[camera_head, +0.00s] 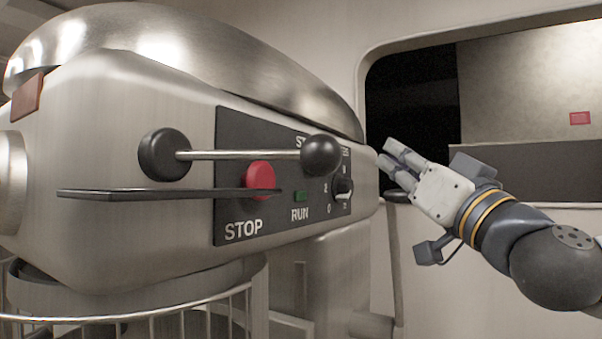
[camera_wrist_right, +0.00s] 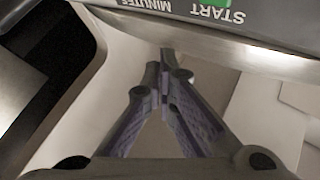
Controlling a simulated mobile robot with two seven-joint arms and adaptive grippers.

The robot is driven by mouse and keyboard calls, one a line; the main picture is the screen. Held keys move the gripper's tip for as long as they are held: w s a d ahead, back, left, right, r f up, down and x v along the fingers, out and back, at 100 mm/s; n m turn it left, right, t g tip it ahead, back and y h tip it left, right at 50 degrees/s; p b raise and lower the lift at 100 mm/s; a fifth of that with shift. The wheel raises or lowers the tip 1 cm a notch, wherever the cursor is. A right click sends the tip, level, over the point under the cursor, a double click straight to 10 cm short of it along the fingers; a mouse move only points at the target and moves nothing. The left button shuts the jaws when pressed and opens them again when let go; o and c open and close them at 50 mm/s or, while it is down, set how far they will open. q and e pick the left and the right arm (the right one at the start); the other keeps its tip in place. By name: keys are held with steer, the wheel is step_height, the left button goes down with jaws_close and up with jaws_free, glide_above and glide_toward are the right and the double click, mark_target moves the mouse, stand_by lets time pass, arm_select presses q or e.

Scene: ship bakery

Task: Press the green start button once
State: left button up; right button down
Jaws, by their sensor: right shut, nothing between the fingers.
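The mixer's black control panel (camera_head: 235,140) faces me at an angle in the head view. The green start button (camera_wrist_right: 211,3) shows only in part at the top edge of the right wrist view, beside an upside-down START label. In the head view I cannot make it out; the black lever ball (camera_head: 322,155) covers part of the panel there. My right gripper (camera_head: 389,155) is just right of the mixer head. Its fingers are shut and empty, and in the wrist view its tips (camera_wrist_right: 166,58) are below the panel edge, apart from the button. My left gripper is not in view.
A red STOP button (camera_head: 260,178), a small green RUN light (camera_head: 300,196) and a dial (camera_head: 343,188) sit on the panel. A metal lever rod (camera_head: 245,154) and a dark flat bar (camera_head: 130,194) cross in front. A wire guard (camera_head: 150,314) is below.

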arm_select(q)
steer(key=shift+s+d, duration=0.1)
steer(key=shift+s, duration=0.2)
arm_select(e)
steer(key=shift+s+d+r, duration=0.2)
steer(key=shift+s+r, duration=0.1)
steer(key=shift+s, duration=0.15)
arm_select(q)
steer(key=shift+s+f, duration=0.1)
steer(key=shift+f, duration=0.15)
arm_select(e)
steer(key=w+a, duration=0.5)
steer(key=a, duration=0.2)
steer(key=shift+a, duration=0.2)
stand_by(0.7)
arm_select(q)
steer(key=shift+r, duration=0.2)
arm_select(e)
steer(key=shift+w+a, duration=0.25)
steer(key=shift+a, duration=0.1)
